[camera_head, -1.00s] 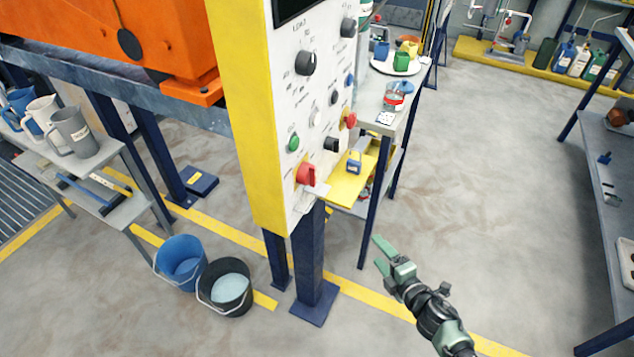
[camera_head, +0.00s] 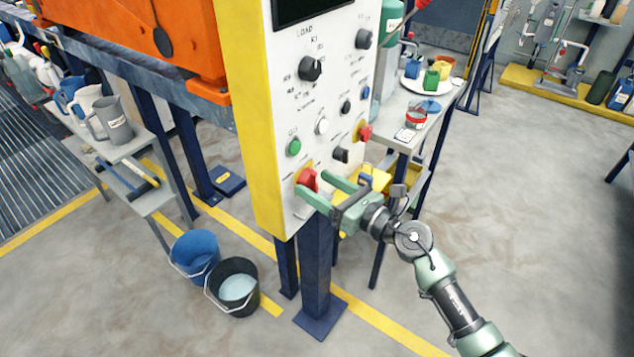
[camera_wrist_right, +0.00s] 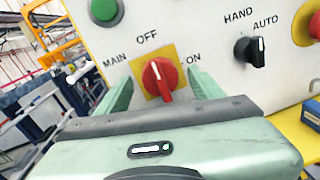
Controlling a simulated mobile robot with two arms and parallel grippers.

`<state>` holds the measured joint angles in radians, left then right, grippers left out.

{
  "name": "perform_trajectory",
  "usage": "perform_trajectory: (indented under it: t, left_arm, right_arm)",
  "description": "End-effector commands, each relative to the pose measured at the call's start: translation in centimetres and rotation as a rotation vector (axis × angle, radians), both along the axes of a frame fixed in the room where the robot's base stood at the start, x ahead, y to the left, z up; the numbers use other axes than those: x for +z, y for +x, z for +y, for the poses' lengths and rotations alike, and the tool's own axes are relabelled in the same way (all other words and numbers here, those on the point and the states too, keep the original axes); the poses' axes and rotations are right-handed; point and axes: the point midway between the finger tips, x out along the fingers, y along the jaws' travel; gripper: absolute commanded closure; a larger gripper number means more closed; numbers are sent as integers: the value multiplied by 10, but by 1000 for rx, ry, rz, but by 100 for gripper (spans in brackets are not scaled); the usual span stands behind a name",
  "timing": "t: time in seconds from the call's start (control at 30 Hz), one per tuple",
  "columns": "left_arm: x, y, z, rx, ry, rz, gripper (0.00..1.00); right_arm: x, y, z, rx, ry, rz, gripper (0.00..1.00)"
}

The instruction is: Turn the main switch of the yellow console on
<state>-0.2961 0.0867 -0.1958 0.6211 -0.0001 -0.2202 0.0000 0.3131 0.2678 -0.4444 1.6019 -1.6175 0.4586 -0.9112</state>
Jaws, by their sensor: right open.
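The yellow console (camera_head: 247,120) stands on a dark blue post, with a white front panel (camera_head: 327,105). Its main switch, a red knob (camera_head: 307,179) on a yellow plate, sits low on the panel. In the right wrist view the red knob (camera_wrist_right: 160,79) lies between the labels MAIN, OFF and ON, its white mark pointing up toward OFF, tilted slightly left. My right gripper (camera_head: 312,187) is open at the knob. In the wrist view its two green fingers (camera_wrist_right: 160,88) stand on either side of the knob; I cannot tell whether they touch it. My left gripper is not in view.
A black HAND/AUTO knob (camera_wrist_right: 250,50) and a red button (camera_head: 364,133) sit to the right of the switch. A green button (camera_head: 294,147) is above it. Blue (camera_head: 193,255) and black (camera_head: 232,287) buckets stand on the floor to the left.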

Motion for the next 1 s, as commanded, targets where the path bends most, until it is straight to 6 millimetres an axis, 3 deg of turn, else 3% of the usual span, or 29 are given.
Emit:
perform_trajectory:
  t: [0.37, 0.5, 0.6, 1.0]
  left_arm:
    - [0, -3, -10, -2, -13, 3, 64]
    - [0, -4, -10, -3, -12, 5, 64]
    - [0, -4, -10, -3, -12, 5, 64]
    - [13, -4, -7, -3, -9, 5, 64]
  right_arm:
    - [0, 5, 6, 0, -1, 1, 33]
    - [0, 5, 6, 0, 0, 0, 72]
    - [0, 5, 6, 0, 1, 1, 95]
    - [3, 5, 6, 1, 49, 70, 95]
